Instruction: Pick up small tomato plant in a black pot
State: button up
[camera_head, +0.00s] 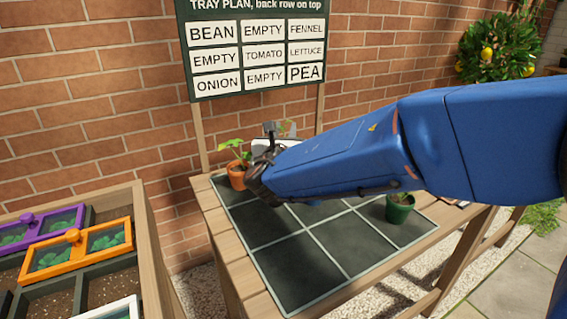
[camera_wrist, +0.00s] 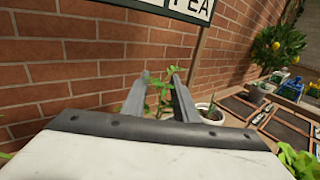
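My gripper (camera_wrist: 160,74) is open in the wrist view, its two grey fingers apart and pointing toward the brick wall. A small green leafy plant (camera_wrist: 161,92) shows between and beyond the fingers. Its pot is hidden below the dark front edge of my gripper, so I cannot see whether it is black. No black pot is clearly visible in either view.
A potted plant in an orange pot (camera_head: 237,175) stands left of my arm's end, and a green pot (camera_head: 399,208) stands to the right. A white pot (camera_wrist: 211,114) is right of the fingers. The gridded dark mat (camera_head: 290,265) is bare in front. A sign (camera_head: 262,12) stands behind.

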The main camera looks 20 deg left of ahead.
grip_shut()
dwell(1.4)
